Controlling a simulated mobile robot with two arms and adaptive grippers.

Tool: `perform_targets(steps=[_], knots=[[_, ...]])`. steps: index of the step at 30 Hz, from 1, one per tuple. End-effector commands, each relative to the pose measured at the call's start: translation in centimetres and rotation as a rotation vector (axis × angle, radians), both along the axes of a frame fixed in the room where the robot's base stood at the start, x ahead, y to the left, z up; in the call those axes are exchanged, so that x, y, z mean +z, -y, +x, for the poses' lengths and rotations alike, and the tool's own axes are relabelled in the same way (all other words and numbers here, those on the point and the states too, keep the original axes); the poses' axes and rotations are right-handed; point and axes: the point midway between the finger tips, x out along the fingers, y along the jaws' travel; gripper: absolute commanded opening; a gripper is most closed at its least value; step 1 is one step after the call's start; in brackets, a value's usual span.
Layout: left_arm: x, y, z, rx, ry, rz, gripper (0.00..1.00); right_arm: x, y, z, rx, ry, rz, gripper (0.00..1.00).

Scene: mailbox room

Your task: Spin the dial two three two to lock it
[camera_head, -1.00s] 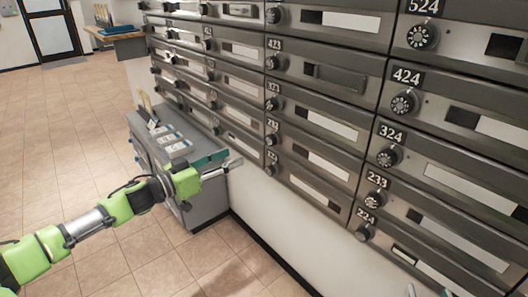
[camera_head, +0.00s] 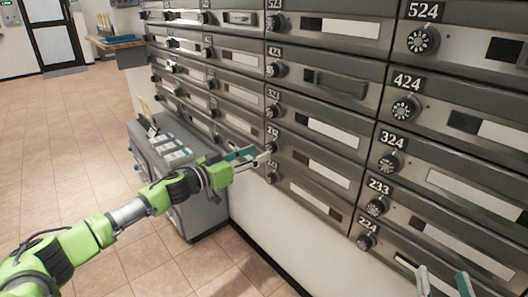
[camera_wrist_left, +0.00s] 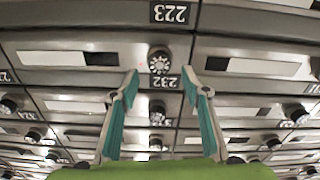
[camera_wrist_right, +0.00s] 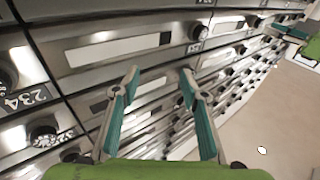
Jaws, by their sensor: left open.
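The dial of box 232 (camera_head: 271,146) is a round black knob with a pale marked face, mounted on the grey mailbox wall below its number plate. In the left wrist view the dial (camera_wrist_left: 159,62) faces the camera, centred between the fingers, with the 232 plate (camera_wrist_left: 158,82) below it in that inverted picture. My left gripper (camera_head: 268,156) is open with its fingertips close to the dial; I cannot tell whether they touch it. My right gripper (camera_head: 442,275) is open and empty at the lower right; it also shows in the right wrist view (camera_wrist_right: 159,73).
Neighbouring dials, such as those of 233 (camera_head: 376,207) and 224 (camera_head: 366,242), stick out from the wall. A grey cabinet (camera_head: 205,208) stands beneath my left arm. The tiled floor (camera_head: 70,150) to the left is clear.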

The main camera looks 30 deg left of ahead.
Motion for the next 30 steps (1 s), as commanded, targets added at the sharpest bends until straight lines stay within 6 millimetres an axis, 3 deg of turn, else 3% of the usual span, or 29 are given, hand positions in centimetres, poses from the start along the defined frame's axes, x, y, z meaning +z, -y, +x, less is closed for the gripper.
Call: perform_targets(steps=[9,21,26,30], knots=[[0.1,1.3,3.1,0.000,0.001,0.001,0.42,2.1,-0.2,-0.3,0.006,0.098,0.026,0.40],[0.0,1.5,3.5,-0.001,0.001,0.002,0.42,2.5,-0.2,-0.4,0.006,0.115,0.030,0.40],[0.0,1.5,3.5,-0.001,0.001,0.002,0.04,2.5,-0.2,-0.4,0.006,0.115,0.030,0.40],[0.0,1.5,3.5,-0.001,0.001,0.002,0.04,2.5,-0.2,-0.4,0.006,0.114,0.030,0.40]])
